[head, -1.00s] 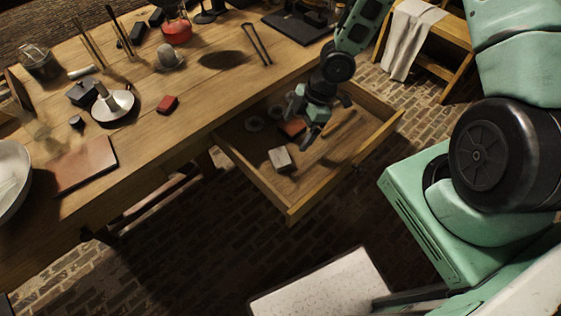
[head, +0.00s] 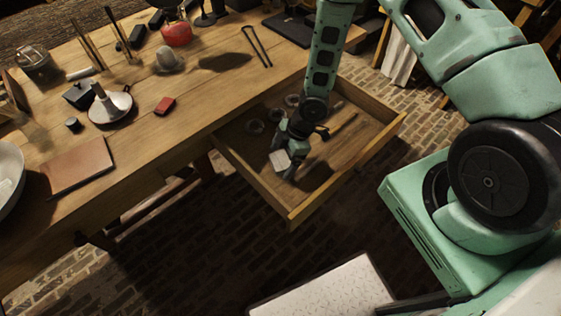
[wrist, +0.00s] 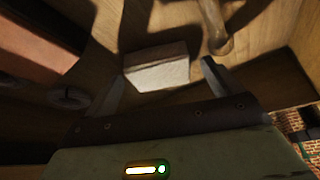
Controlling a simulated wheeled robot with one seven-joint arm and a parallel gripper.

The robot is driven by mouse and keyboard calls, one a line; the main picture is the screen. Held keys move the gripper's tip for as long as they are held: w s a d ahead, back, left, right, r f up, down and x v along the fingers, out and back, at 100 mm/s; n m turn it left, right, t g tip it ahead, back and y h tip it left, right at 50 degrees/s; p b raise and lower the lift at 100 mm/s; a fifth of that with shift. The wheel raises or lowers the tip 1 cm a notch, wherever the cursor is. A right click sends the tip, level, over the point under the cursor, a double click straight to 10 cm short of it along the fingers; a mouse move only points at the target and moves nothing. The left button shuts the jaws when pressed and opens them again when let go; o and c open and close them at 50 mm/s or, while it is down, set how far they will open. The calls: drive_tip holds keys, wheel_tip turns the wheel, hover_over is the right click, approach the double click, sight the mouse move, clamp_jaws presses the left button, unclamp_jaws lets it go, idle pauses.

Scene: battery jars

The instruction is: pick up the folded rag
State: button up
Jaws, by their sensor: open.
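The folded rag (head: 280,161) looks like a small pale, flat-sided block lying in the open drawer (head: 345,174). In the wrist view the rag (wrist: 157,70) lies just ahead of my gripper, roughly between the lines of its two fingers. My gripper (head: 286,158) is open and points down into the drawer at the rag. In the wrist view my gripper (wrist: 163,86) has its fingers spread wider than the rag. I cannot tell whether either finger touches it. In the head view my gripper partly covers the rag.
A wooden handle (wrist: 214,25) lies close beyond the rag. A reddish block (wrist: 32,48) and a dark ring (wrist: 70,98) are to its left. The drawer walls enclose this space. The workbench (head: 215,95) carries a red pot (head: 177,35), a brown board (head: 80,165) and several tools.

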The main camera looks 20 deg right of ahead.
sight(282, 159)
drive_tip(key=c, duration=1.1)
drive_tip(key=shift+c, duration=0.2)
drive_tip(key=shift+r, duration=0.1)
wheel_tip(282, 159, up, 10)
drive_tip(key=p, duration=0.1)
